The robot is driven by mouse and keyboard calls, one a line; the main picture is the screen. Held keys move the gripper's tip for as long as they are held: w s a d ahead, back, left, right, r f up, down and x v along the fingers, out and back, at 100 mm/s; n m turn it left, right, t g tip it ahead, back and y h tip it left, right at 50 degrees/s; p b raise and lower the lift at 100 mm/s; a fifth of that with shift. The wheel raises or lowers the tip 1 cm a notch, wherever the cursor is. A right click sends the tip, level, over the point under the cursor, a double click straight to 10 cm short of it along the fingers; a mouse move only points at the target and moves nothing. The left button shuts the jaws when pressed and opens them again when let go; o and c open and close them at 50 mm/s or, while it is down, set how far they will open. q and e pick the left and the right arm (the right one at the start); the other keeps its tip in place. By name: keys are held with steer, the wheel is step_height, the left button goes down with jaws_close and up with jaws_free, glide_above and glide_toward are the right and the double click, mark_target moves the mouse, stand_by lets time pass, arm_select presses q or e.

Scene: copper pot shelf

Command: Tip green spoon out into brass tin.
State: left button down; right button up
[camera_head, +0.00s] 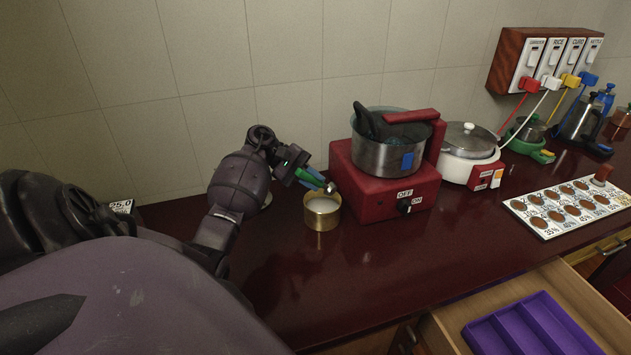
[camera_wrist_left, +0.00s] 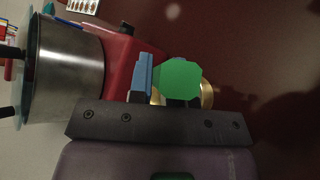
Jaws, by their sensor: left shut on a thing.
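The brass tin (camera_head: 322,218) stands upright on the dark red counter, left of the red stove, with something pale inside. My left gripper (camera_head: 312,178) is shut on the green spoon (camera_head: 311,174), just above and behind the tin's rim. The spoon's metal end (camera_head: 331,187) shows over the tin's opening; I cannot tell its exact tilt or whether anything is in it. In the left wrist view the spoon's green handle end (camera_wrist_left: 179,80) sits at the jaws and hides most of the brass tin (camera_wrist_left: 207,94). My right gripper is not in view.
The red stove (camera_head: 372,186) bears a steel pot (camera_head: 383,155), close right of the tin. A white cooker (camera_head: 468,168) stands farther right. An open drawer (camera_head: 445,331) with a purple tray (camera_head: 500,325) juts out at the front right. The counter (camera_head: 300,270) before the tin is clear.

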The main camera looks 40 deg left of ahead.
arm_select(q)
steer(key=shift+a+f+h+b, duration=0.15)
steer(key=shift+a+h+b, duration=0.15)
steer(key=shift+b, duration=0.2)
steer(key=shift+a+t+h+b, duration=0.35)
steer(key=shift+h+b, duration=0.35)
steer(key=shift+b, duration=0.5)
steer(key=shift+a+n+h+b, duration=0.3)
steer(key=shift+h+b, duration=0.1)
steer(key=shift+b, duration=0.2)
steer(key=shift+a+f, duration=0.1)
